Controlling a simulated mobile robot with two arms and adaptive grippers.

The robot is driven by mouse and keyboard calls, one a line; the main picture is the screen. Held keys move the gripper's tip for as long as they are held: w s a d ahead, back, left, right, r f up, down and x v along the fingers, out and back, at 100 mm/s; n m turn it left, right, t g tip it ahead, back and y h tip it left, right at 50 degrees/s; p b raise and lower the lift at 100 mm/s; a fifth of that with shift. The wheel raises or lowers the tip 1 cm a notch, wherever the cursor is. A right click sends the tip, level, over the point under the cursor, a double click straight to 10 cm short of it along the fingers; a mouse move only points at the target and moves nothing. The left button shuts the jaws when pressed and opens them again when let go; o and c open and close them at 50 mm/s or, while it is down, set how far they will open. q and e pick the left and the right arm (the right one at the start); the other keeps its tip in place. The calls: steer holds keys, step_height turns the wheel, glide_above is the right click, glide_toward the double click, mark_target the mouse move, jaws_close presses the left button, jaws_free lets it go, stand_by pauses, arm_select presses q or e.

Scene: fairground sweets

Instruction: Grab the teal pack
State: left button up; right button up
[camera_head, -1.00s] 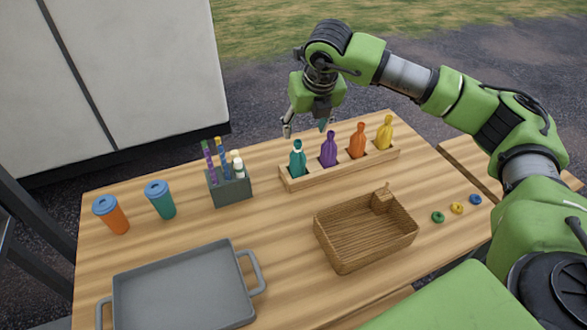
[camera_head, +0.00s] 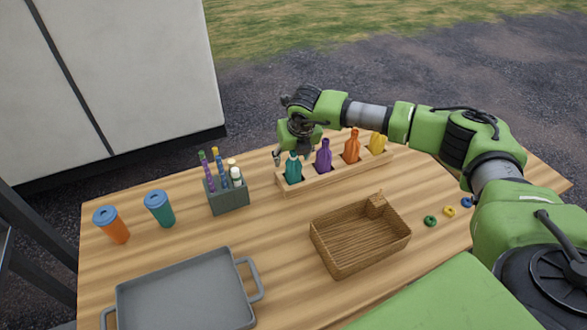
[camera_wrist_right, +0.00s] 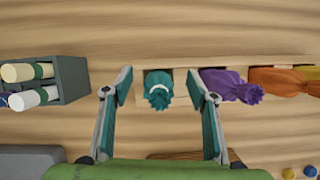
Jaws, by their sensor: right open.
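The teal pack (camera_head: 293,168) stands in the leftmost slot of a wooden rack (camera_head: 335,174). My left gripper is not in view.
A purple pack (camera_head: 324,156), an orange pack (camera_head: 352,146) and a yellow pack (camera_head: 377,143) fill the other slots. A grey holder (camera_head: 229,198) stands left of the rack. A wicker basket (camera_head: 348,268), grey tray (camera_head: 150,305) and two lidded cups (camera_head: 112,225) (camera_head: 160,208) are nearer.

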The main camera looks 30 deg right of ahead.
steer(key=shift+x, duration=1.15)
steer(key=c, duration=1.3)
steer(key=shift+o, duration=0.2)
steer(key=shift+r, duration=0.1)
